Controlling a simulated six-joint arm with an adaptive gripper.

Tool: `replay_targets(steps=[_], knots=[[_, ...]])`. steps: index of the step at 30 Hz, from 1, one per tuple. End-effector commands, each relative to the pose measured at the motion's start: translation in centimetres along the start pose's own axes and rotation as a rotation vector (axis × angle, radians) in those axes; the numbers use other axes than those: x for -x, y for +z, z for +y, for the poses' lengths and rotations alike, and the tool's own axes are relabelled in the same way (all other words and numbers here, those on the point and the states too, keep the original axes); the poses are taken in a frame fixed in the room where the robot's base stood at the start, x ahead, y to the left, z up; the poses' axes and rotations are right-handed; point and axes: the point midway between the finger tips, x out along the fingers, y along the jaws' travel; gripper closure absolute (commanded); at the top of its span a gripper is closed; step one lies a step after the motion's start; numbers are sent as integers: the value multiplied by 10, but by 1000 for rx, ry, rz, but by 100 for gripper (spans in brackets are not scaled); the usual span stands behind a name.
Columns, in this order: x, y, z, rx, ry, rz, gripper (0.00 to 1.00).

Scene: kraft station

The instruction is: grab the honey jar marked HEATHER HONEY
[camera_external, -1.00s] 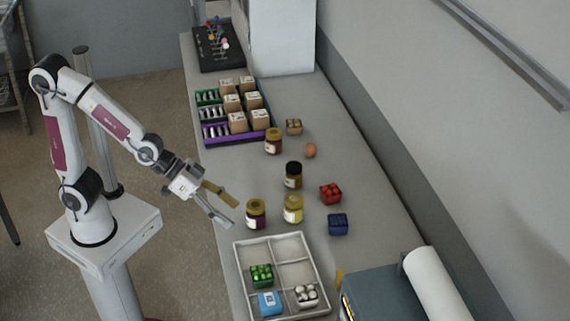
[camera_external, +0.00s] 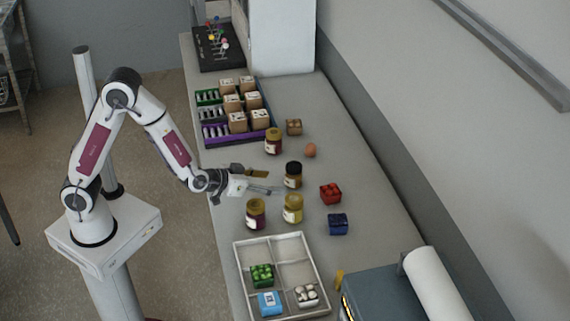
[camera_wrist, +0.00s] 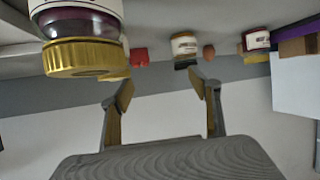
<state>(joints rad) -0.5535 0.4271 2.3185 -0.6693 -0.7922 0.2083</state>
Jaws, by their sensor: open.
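Four jars stand on the bench; no label is readable, so I cannot tell which says HEATHER HONEY. An amber jar with a black lid (camera_external: 293,176) is just right of my gripper (camera_external: 270,182). My gripper is open, empty and roughly level. In the wrist view the picture is upside down; the black-lid jar (camera_wrist: 184,45) appears ahead, between the open fingers (camera_wrist: 163,88). A dark purple jar with gold lid (camera_external: 256,214) looms close at upper left there (camera_wrist: 82,57). A yellow jar (camera_external: 293,209) and a red-brown jar (camera_external: 273,141) have gold lids.
A red box (camera_external: 330,193), a blue box (camera_external: 338,224), a brown egg (camera_external: 310,150) and a small brown carton (camera_external: 294,127) stand nearby. A divided tray (camera_external: 238,264) is in front. A rack with boxes (camera_external: 237,138) is behind. The bench right of the egg is clear.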

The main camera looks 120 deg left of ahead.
Motion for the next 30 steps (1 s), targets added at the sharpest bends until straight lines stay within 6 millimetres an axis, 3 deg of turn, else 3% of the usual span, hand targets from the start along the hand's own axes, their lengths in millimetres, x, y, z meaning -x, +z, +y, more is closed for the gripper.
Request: replay_targets(steps=[3,9,23,30], knots=[[-13,5,-22,0,-62,25,38],[-23,6,-44,-3,-121,55,38],[-25,7,-47,-3,-129,59,38],[-40,6,-49,-3,-130,59,38]])
